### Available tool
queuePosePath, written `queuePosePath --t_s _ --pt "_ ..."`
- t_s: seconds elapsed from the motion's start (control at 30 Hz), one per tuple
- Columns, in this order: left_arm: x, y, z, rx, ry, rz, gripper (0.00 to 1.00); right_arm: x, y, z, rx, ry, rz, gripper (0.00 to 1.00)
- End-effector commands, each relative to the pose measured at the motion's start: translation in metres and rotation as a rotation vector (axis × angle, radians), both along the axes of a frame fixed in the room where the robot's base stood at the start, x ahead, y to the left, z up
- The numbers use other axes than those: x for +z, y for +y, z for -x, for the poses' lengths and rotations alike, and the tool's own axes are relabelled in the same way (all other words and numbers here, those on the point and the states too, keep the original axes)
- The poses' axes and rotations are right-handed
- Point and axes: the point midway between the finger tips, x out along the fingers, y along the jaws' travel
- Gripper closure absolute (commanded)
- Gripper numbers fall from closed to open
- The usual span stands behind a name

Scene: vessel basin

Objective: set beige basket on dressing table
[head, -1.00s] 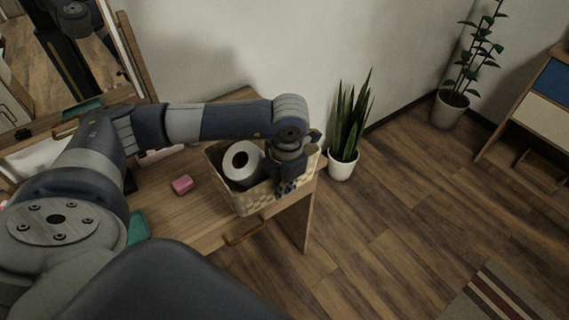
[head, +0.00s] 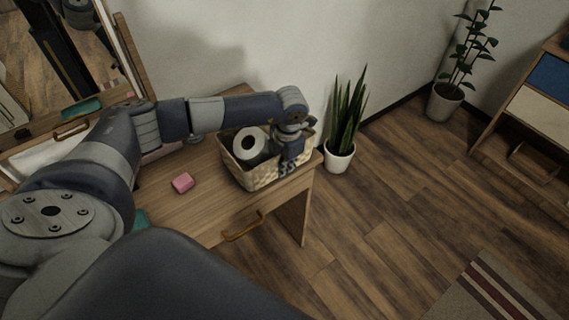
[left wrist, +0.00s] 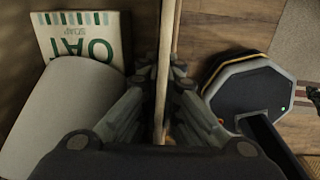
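The beige basket (head: 254,181) is woven and stands upright on the right end of the wooden dressing table (head: 205,207). A white roll (head: 248,143) is in it. My left gripper (head: 290,166) is at the basket's right side, pointing down. In the left wrist view its fingers (left wrist: 165,95) are on either side of the thin basket wall (left wrist: 168,45) and close against it. The roll (left wrist: 70,110) and a soap box (left wrist: 85,35) lie inside the basket on the left. My right gripper is not in view.
A pink soap (head: 183,182) lies on the table left of the basket. A mirror (head: 75,50) stands at the back left. A potted snake plant (head: 341,157) stands on the floor just right of the table. The tabletop in front of the soap is clear.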

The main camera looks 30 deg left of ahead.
Motion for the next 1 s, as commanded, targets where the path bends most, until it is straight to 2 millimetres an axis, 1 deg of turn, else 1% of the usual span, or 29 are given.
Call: queuePosePath --t_s 0.23,0.33,0.37,0.4,0.43,0.47,0.8,0.87,0.9,1.0 --pt "-0.001 0.000 0.000 0.000 -0.001 0.000 1.00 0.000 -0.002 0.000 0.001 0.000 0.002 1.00" --pt "-0.005 0.000 0.000 0.000 -0.001 0.000 1.00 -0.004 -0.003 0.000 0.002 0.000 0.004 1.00" --pt "-0.005 0.000 0.000 0.000 0.000 0.001 0.94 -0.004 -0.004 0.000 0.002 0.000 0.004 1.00" --pt "-0.004 0.000 0.000 0.000 0.000 0.001 0.85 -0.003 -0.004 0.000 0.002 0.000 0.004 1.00" --pt "-0.004 0.000 0.000 0.000 0.000 0.001 0.78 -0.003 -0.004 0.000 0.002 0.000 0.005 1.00" --pt "-0.004 0.000 0.000 0.000 0.000 0.001 0.75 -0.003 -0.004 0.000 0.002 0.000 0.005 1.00" --pt "-0.002 0.000 0.000 0.000 0.000 0.001 0.75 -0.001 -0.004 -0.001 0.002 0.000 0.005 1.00" --pt "0.001 0.000 0.000 0.000 0.000 0.000 0.75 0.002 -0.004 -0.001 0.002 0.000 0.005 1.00" --pt "0.004 -0.001 0.000 0.000 -0.003 0.001 0.75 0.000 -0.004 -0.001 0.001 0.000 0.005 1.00" --pt "0.019 -0.003 0.000 0.000 -0.003 0.002 0.75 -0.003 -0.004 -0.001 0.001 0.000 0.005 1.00"
